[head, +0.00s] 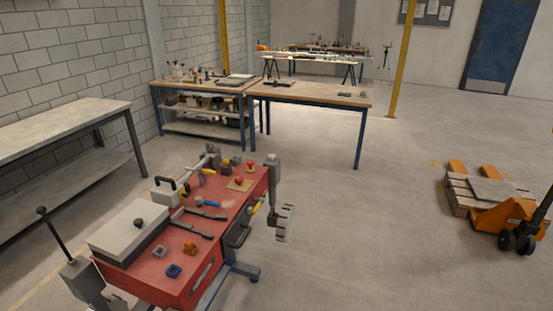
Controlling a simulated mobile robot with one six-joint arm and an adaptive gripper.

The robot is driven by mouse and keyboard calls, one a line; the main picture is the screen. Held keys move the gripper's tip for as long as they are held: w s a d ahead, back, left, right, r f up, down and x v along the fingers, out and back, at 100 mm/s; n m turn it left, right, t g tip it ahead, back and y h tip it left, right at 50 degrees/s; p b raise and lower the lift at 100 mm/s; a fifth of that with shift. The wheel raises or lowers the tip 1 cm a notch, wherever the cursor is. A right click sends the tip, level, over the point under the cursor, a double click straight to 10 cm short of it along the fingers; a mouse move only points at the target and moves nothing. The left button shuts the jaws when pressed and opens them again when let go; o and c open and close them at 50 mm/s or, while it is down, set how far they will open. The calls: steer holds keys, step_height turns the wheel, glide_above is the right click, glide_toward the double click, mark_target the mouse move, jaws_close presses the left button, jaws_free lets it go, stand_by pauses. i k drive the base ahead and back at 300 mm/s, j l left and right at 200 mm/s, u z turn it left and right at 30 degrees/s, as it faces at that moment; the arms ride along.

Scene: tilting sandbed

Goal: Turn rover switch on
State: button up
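I cannot make out a rover, a rover switch or a sandbed in the head view. My gripper is not recognisable in this view. A red workbench cart (150,270) stands in the lower left and middle. Two small red knobs show near its far end, a nearer one (239,181) on a tan plate and a farther one (250,163). Whether either is a switch I cannot tell.
The cart holds a white-lidded box (125,225) and several tools. A grey bench (60,125) stands left, wooden tables (330,95) behind. An orange pallet truck (505,215) with a pallet is at right. The floor (350,240) between cart and truck is clear.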

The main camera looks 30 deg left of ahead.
mark_target(238, 181)
steer(key=i+j+u, duration=0.15)
steer(key=i+u, duration=0.3)
steer(key=i, duration=0.2)
steer(key=i+l+u, duration=0.1)
steer(key=i+u, duration=0.3)
steer(key=i, duration=0.25)
steer(key=i+l+u, duration=0.3)
steer(key=i+u, duration=0.15)
steer(key=i, duration=0.2)
steer(key=i+j+u, duration=0.2)
steer(key=i+j, duration=0.2)
steer(key=i+j+u, duration=0.2)
steer(key=i, duration=0.4)
